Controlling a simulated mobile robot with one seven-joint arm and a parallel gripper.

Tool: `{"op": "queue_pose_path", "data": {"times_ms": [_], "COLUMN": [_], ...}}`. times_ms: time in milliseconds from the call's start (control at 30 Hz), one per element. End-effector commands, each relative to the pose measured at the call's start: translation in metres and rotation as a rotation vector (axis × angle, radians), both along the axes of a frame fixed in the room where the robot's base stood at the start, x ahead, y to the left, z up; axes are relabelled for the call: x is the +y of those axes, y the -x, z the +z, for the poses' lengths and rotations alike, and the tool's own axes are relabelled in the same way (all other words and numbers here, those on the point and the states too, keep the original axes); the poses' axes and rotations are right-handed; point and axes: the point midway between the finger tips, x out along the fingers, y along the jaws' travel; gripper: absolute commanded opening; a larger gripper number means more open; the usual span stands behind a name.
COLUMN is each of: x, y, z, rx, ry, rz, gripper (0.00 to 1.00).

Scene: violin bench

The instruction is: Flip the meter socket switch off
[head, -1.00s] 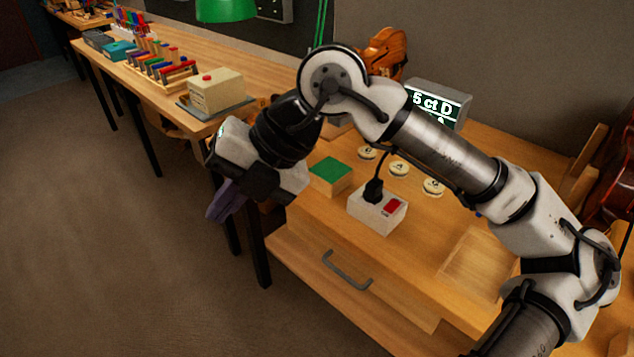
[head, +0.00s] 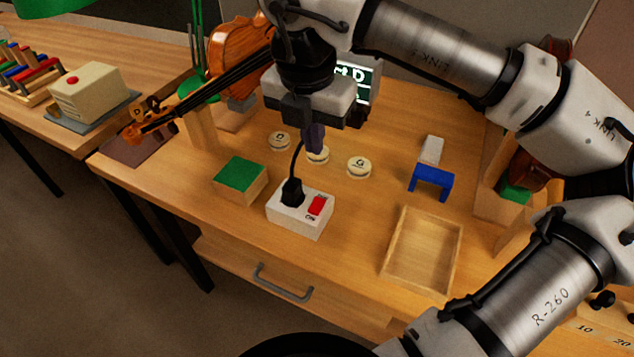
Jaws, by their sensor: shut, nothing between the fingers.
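The meter socket (head: 298,222) is a white block on the bench, left of the shallow wooden tray. A black plug with a cord stands in its left part. Its red rocker switch (head: 317,205) is on the right part of the top, with "ON" lettering beside it. My gripper (head: 314,148) points down above the bench, behind and above the socket, apart from the switch. Its dark fingers are shut and empty. The meter display (head: 355,78) with green and white text is partly hidden behind my gripper.
A green-topped block (head: 241,178) sits left of the socket. Round labelled discs (head: 359,166) lie behind it. A blue bridge-shaped piece (head: 431,181) and an empty wooden tray (head: 424,249) are to the right. A violin (head: 240,45) rests at the back left. A drawer handle (head: 283,283) is below the front edge.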

Motion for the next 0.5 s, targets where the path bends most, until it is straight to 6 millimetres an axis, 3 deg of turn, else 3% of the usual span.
{"op": "queue_pose_path", "data": {"times_ms": [267, 500], "x": [0.0, -0.002], "y": [0.0, -0.003], "z": [-0.004, -0.038], "rx": [0.001, 0.004], "ry": [-0.002, -0.004], "rz": [0.002, 0.004], "gripper": [0.0, 0.0]}}
